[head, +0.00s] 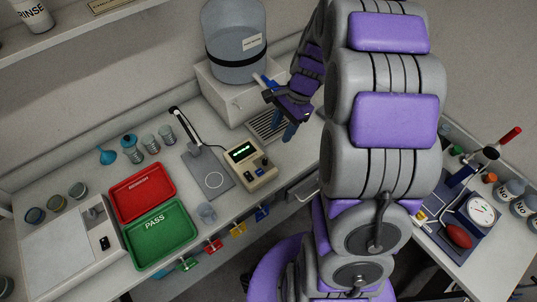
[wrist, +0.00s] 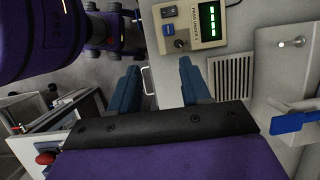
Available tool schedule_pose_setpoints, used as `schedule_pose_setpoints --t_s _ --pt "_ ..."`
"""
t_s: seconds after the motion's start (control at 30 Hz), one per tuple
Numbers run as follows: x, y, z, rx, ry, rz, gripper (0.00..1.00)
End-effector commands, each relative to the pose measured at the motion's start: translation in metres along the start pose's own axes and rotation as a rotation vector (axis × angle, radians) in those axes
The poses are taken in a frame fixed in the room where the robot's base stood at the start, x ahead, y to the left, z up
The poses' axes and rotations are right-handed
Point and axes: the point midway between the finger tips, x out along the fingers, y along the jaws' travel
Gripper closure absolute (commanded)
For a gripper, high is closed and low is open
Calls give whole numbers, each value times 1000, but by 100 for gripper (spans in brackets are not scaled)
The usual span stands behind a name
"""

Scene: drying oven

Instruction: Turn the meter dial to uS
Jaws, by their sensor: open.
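The meter (head: 244,176) is a small beige box with a lit green display, on the bench left of my gripper. The dial's markings are too small to read. My gripper (head: 289,131) is open and empty, above the bench to the right of the meter. In the wrist view its two blue fingers (wrist: 158,72) are spread apart below the dial, not touching it.
A grey cylindrical vessel (head: 235,38) stands on a white box behind. A slotted grille (head: 268,124) lies beside the meter. A stand with a flat grey plate (head: 210,180), a red tray (head: 142,190) and a green PASS tray (head: 160,234) are left. Coloured clips line the front edge.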

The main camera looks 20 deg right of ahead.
Motion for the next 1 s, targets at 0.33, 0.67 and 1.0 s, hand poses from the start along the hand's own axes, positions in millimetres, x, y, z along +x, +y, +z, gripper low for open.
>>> schedule_pose_setpoints --t_s 0.33,0.67,1.0 --pt "17 -24 -57 252 -41 -59 53" --pt "56 -28 -57 257 -42 -58 53" --pt "125 -31 -54 257 -43 -56 53"
